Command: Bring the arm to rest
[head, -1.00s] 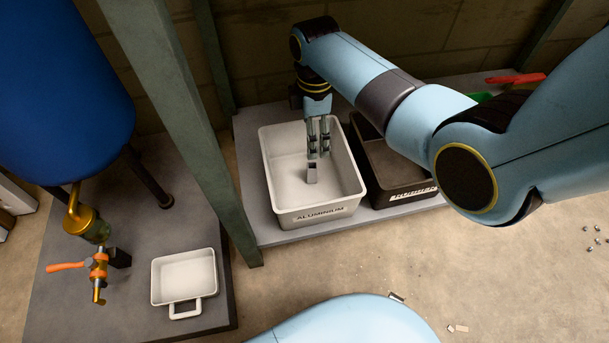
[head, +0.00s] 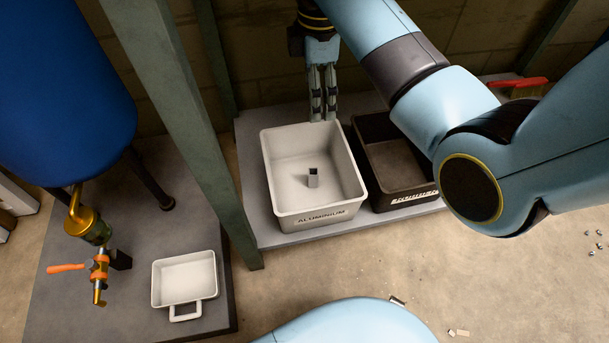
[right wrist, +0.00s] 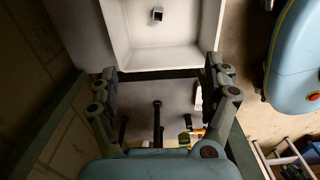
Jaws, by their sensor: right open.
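My right gripper (head: 323,118) is open and empty, pointing down above the back rim of the white bin marked ALUMINIUM (head: 316,217). Its two spread fingers also frame the right wrist view (right wrist: 162,75). A small grey metal piece with a dark hollow top (head: 313,181) stands on the bin floor, apart from the gripper. The piece also shows at the top of the right wrist view (right wrist: 157,15), inside the white bin (right wrist: 160,57). My left gripper is not in view.
A dark bin (head: 399,190) stands right beside the white one. A green post (head: 190,120) rises to their left. A blue tank (head: 60,90), an orange-handled tap (head: 97,270) and a small white tray (head: 184,279) are further left. Small scraps lie on the floor at right.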

